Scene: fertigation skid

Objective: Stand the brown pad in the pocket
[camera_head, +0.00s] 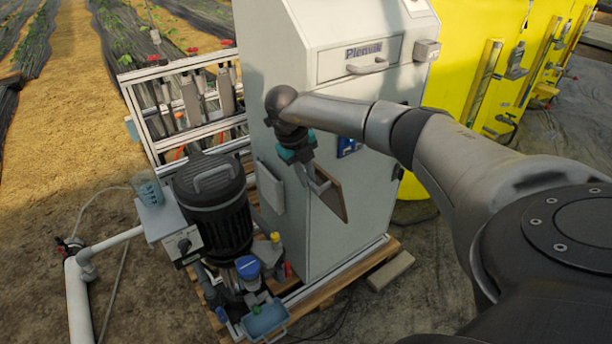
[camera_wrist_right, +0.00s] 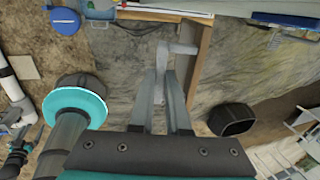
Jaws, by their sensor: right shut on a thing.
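The brown pad (camera_head: 334,197) is a thin tilted board with a grey handle-like part, in front of the cabinet's side in the head view. My right gripper (camera_head: 316,180) is shut on the grey part at the pad's upper left. In the right wrist view my gripper fingers (camera_wrist_right: 166,85) close on this light grey part (camera_wrist_right: 177,48), and the pad (camera_wrist_right: 201,60) shows nearly edge-on to the right. A flat pale holder (camera_head: 270,187) on the cabinet's side, left of the pad, looks like the pocket; its opening is not clear. My left gripper is not in view.
The grey cabinet (camera_head: 290,90) stands on a wooden pallet (camera_head: 370,262). A black motor (camera_head: 213,205) stands left of the holder, with a blue-capped part (camera_head: 248,267) below. Yellow tanks (camera_head: 470,60) stand behind on the right.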

